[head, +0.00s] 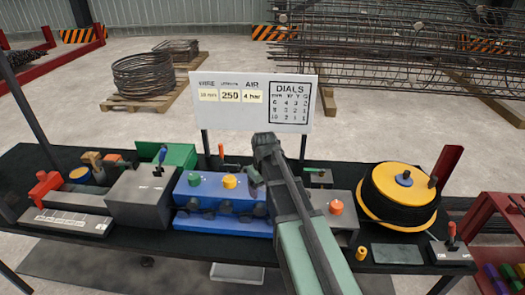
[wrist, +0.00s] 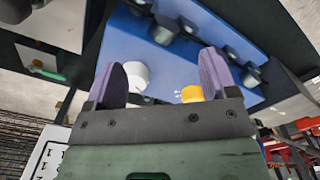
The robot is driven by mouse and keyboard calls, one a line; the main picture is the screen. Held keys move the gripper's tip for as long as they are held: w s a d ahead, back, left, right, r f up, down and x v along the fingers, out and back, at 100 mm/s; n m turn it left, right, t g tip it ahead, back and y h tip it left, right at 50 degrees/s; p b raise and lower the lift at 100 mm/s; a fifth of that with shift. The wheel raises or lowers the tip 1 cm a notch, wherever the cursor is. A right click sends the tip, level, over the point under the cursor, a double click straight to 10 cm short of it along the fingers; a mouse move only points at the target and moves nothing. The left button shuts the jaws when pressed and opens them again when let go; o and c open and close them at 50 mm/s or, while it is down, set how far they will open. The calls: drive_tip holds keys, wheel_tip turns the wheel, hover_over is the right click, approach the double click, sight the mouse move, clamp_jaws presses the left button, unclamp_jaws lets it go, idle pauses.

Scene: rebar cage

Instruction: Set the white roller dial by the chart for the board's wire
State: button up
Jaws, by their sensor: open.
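The blue box (head: 215,203) on the bench carries a green dial (head: 194,180) and a yellow dial (head: 229,181) on its top. The white roller dial (wrist: 134,75) shows in the wrist view beside the yellow dial (wrist: 192,94); my arm hides it in the head view. My gripper (head: 256,178) is over the box's right end. In the wrist view its two purple fingers (wrist: 162,80) are apart, with nothing held. The white dial appears nearer the left finger; contact cannot be told. The board (head: 254,102) reads a blurred wire size, apparently 10 mm, and has the DIALS chart (head: 290,102).
A grey box (head: 141,196) stands left of the blue box, and a grey box with an orange knob (head: 336,207) stands right. A yellow-and-black wire reel (head: 400,195) sits farther right. The board stands on posts behind my arm.

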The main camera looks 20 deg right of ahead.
drive_tip(key=w+d+r+n, duration=0.4)
drive_tip(key=w+r, duration=0.1)
drive_tip(key=w, duration=0.3)
drive_tip(key=f+n+b, duration=0.2)
drive_tip(key=f+b, duration=0.2)
drive_tip(key=f+n+b, duration=0.2)
drive_tip(key=f+b, duration=0.2)
drive_tip(key=w+f+n+b, duration=0.1)
drive_tip(key=f+n+b, duration=0.1)
drive_tip(key=f+b, duration=0.2)
drive_tip(key=shift+w+d+f, duration=0.1)
drive_tip(key=shift+d+f, duration=0.15)
drive_tip(key=shift+r, duration=0.1)
drive_tip(key=c, duration=0.9)
